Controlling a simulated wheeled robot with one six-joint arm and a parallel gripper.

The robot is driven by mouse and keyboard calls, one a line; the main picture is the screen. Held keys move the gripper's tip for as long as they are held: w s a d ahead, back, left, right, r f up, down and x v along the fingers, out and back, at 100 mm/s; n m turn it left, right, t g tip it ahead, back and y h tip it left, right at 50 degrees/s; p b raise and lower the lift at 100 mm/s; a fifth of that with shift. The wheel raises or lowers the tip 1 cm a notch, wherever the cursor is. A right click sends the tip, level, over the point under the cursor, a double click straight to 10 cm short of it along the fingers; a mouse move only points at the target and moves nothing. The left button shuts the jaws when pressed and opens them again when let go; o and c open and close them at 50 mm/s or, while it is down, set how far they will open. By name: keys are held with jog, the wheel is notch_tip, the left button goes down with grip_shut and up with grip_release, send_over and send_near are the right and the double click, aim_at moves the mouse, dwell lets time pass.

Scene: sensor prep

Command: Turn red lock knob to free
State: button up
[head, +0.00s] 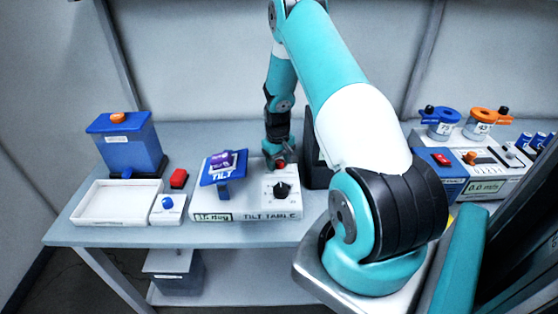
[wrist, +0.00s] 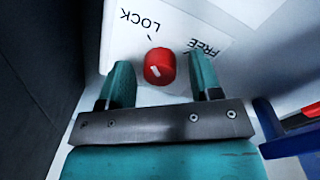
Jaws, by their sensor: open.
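The red lock knob (wrist: 159,66) sits on the white top of the tilt table (wrist: 125,45), between printed words LOCK and FREE. Its pale pointer mark faces the lower left in the wrist view, and a short black tick is printed near LOCK. My gripper (wrist: 162,82) is open, with one finger on each side of the knob and a visible gap to each. In the head view the knob (head: 281,164) shows just below my gripper (head: 277,160), at the back right of the tilt table (head: 245,203). I cannot tell the exact fingertip height.
A black dial (head: 282,190) stands in front of the red knob. The blue tilt plate (head: 222,168) with purple pieces is to the left. A dark upright block (head: 317,165) stands close on the right. A white tray (head: 118,203) lies farther left.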

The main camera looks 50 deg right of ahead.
jog(key=c, duration=0.9)
jog(key=shift+c, duration=0.2)
jog(key=m+b, duration=0.3)
jog(key=m, duration=0.1)
jog(key=shift+f+m, duration=0.1)
jog(key=shift+m, duration=0.3)
jog(key=m+b, duration=0.1)
jog(key=m, duration=0.3)
jog(key=shift+d+m+b, duration=0.1)
jog(key=shift+m+b, duration=0.2)
jog(key=shift+b, duration=0.1)
jog(key=m+b, duration=0.1)
jog(key=m, duration=0.3)
jog(key=shift+d+m+b, duration=0.1)
jog(key=shift+m+b, duration=0.5)
jog(key=shift+m, duration=1.6)
